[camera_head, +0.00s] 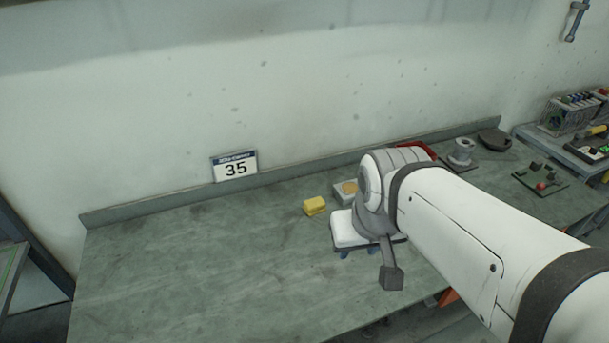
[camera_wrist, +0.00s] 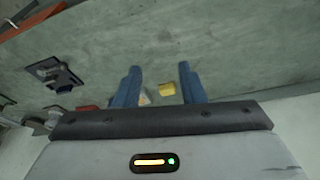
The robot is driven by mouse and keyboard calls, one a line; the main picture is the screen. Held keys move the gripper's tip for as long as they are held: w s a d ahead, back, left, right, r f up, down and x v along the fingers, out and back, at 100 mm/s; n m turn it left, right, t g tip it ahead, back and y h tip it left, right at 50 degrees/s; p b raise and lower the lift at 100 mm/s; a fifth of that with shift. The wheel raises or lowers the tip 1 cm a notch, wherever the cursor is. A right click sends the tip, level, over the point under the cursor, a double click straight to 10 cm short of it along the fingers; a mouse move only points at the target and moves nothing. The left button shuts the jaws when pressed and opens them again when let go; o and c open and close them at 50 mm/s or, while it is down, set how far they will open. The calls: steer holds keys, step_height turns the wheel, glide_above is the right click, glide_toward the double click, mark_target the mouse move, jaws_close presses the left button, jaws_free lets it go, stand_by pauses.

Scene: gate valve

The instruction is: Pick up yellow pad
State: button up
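The yellow pad (camera_head: 314,206) is a small yellow block lying on the grey-green workbench (camera_head: 190,260), left of my gripper in the head view. In the wrist view the yellow pad (camera_wrist: 167,89) shows between the two blue fingers of my gripper (camera_wrist: 158,72), nearer the right finger. The fingers are apart with nothing held between them. My gripper is above the bench, apart from the pad. In the head view the fingers are mostly hidden by my wrist.
A pale box with a tan top (camera_head: 346,190) sits just right of the pad, partly behind my arm. A red tray (camera_head: 416,150), a grey spool-like part (camera_head: 461,153) and a dark plate with small parts (camera_head: 540,180) lie farther right. The bench's left side is clear. A "35" sign (camera_head: 235,168) stands against the wall.

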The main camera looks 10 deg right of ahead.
steer(key=shift+o, duration=0.7)
steer(key=shift+a, duration=0.15)
steer(key=shift+o, duration=0.8)
steer(key=shift+w+r, duration=0.1)
steer(key=shift+w, duration=0.25)
steer(key=o, duration=0.6)
steer(key=w+n+g+b, duration=0.1)
steer(key=w, duration=0.8)
steer(key=shift+w+d, duration=0.25)
steer(key=shift+o, duration=0.7)
steer(key=w+f, duration=0.2)
steer(key=w, duration=0.7)
steer(key=shift+f+n+g+b, duration=0.4)
steer(key=n+g+b, duration=0.1)
steer(key=g, duration=0.1)
glide_above(315, 202)
steer(key=f, duration=1.3)
steer(key=shift+s+d+f, duration=0.15)
steer(key=shift+d+f, duration=0.1)
steer(key=shift+f, duration=0.05)
steer(key=shift+a+f+p, duration=0.15)
steer(key=shift+f+p, duration=0.25)
steer(key=shift+f, duration=1.6)
steer(key=shift+a+f+p, duration=0.15)
steer(key=shift+f+p, duration=0.25)
steer(key=shift+f, duration=1.55)
